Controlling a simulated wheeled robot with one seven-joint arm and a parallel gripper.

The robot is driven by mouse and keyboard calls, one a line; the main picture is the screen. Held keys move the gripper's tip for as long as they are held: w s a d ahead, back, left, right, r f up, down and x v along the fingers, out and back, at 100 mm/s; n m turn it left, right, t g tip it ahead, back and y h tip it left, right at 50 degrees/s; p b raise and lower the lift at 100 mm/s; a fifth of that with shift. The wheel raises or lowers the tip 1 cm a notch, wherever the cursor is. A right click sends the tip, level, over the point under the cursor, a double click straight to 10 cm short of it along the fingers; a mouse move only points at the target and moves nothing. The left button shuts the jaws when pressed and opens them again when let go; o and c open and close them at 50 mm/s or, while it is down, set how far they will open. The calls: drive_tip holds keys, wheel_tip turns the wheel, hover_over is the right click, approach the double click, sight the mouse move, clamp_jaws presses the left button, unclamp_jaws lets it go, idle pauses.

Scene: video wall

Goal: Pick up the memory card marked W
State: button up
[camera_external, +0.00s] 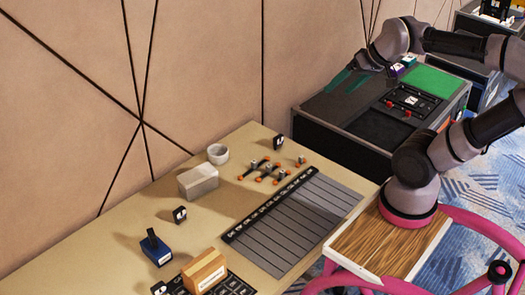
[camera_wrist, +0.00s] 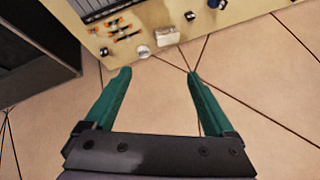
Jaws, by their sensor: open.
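Several small black cards with white marks stand on the beige table. One card (camera_external: 278,142) is near the back edge, one (camera_external: 180,215) is left of the middle, and one (camera_external: 158,289) is at the bottom edge. The marks are too small to read, so I cannot tell which is W. In the wrist view, one card (camera_wrist: 104,51) is left of the fingers and another (camera_wrist: 189,16) is above them. My gripper (camera_external: 338,88), with green fingers, is open, empty and raised over the dark cabinet. Its fingers (camera_wrist: 159,75) are spread wide in the wrist view.
The table (camera_external: 120,220) also holds a white cup (camera_external: 218,153), a pale box (camera_external: 198,181), orange-tipped parts (camera_external: 270,172), a grey slotted panel (camera_external: 290,225), a blue holder (camera_external: 157,250) and a tan box (camera_external: 204,272). The dark cabinet (camera_external: 335,130) and the wall (camera_external: 60,120) are close.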

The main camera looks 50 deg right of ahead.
drive_tip(key=shift+o, duration=0.5)
